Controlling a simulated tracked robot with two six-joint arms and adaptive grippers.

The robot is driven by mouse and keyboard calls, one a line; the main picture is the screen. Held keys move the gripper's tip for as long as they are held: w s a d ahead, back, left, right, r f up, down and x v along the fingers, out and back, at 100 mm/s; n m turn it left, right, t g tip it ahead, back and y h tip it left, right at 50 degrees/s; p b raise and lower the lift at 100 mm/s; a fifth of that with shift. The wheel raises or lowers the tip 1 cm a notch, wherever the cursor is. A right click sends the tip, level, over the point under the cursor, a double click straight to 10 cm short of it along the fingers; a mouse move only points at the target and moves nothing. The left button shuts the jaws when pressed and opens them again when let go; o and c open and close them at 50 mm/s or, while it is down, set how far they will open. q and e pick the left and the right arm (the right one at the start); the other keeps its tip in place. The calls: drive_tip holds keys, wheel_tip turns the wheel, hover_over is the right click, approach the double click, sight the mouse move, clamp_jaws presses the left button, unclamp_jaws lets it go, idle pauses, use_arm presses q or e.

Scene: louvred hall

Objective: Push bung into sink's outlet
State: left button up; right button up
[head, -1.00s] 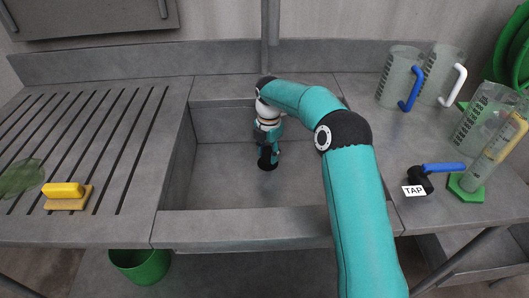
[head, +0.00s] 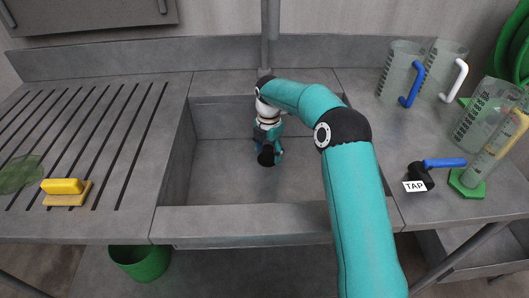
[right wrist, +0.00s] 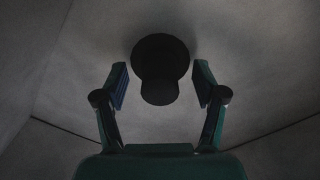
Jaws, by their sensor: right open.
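The black bung (head: 266,156) is in the grey sink, near the middle of the basin, at the tip of my right gripper (head: 270,152). In the right wrist view the bung (right wrist: 160,58) shows as a dark round shape with a narrower dark part towards the palm. My right gripper (right wrist: 161,88) is open, its fingers on either side with a gap at each. The sink (head: 215,175) is a rectangular basin. I cannot make out the outlet apart from the bung, nor tell how deep the bung sits. My left gripper is out of view.
A tap lever with a blue handle (head: 443,163) and a TAP label is on the right counter. Measuring jugs (head: 398,72) stand behind it. The basin's left side is free.

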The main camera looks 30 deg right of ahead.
sight(268, 148)
wheel_tip(268, 148, up, 7)
drive_tip(key=p, duration=0.7)
drive_tip(key=shift+s, duration=0.1)
wheel_tip(268, 148, up, 8)
idle(0.6)
